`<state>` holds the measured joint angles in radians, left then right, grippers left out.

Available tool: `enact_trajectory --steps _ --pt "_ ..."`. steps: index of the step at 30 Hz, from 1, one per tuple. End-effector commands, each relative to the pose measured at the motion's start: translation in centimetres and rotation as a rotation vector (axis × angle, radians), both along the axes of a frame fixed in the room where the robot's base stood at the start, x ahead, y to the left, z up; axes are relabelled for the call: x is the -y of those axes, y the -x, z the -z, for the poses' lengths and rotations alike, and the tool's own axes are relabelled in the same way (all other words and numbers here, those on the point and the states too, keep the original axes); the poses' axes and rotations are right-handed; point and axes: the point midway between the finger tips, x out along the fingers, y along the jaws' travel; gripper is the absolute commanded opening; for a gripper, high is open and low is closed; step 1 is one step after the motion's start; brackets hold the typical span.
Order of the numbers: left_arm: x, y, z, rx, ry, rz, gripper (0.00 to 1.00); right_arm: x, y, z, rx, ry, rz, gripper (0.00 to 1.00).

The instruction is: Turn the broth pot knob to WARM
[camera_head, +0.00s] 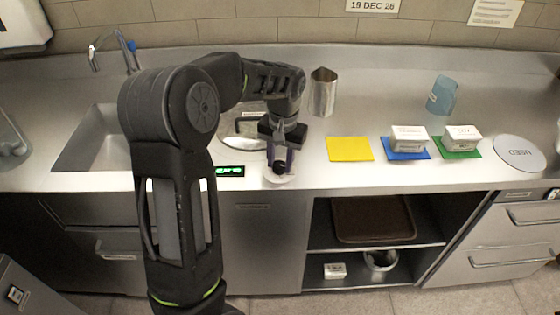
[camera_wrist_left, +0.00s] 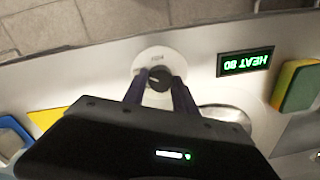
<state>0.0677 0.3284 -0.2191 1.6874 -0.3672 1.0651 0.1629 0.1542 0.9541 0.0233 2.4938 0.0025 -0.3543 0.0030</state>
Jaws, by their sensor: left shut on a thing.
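The knob (camera_wrist_left: 158,77) is a small black dial on a round white plate (camera_wrist_left: 160,56) with small lettering, too small to read surely. In the left wrist view my left gripper (camera_wrist_left: 159,83) has its two purple fingers on either side of the knob, shut on it. In the head view the left gripper (camera_head: 279,168) points down at the white dial plate at the counter's front edge. A green-lit display (camera_wrist_left: 245,62) beside the dial appears upside down and reads HEAT 80. The pot lid area (camera_head: 244,122) behind is partly hidden by my arm. My right gripper is not in view.
A yellow mat (camera_head: 350,149), white tubs on a blue mat (camera_head: 404,155) and a green mat (camera_head: 456,153), and a round USED disc (camera_head: 520,152) lie to the right. A metal cup (camera_head: 323,93) stands behind. A sink (camera_head: 92,146) is at left.

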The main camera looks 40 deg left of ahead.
Motion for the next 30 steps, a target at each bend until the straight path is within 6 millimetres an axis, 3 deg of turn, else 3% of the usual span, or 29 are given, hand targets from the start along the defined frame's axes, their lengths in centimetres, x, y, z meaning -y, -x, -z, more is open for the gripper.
enact_trajectory --steps 18,19,26,30 --pt "-0.05 -0.10 -0.11 0.003 -0.001 -0.060 0.00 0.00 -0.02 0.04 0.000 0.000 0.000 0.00" --pt "-0.05 -0.10 -0.11 0.003 -0.001 -0.060 0.35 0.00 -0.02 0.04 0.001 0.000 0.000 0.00" --pt "-0.03 -0.05 -0.06 0.002 -0.001 -0.059 0.54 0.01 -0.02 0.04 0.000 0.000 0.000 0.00" --pt "-0.02 -0.04 -0.03 0.001 0.000 -0.059 0.55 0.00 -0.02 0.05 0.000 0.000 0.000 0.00"
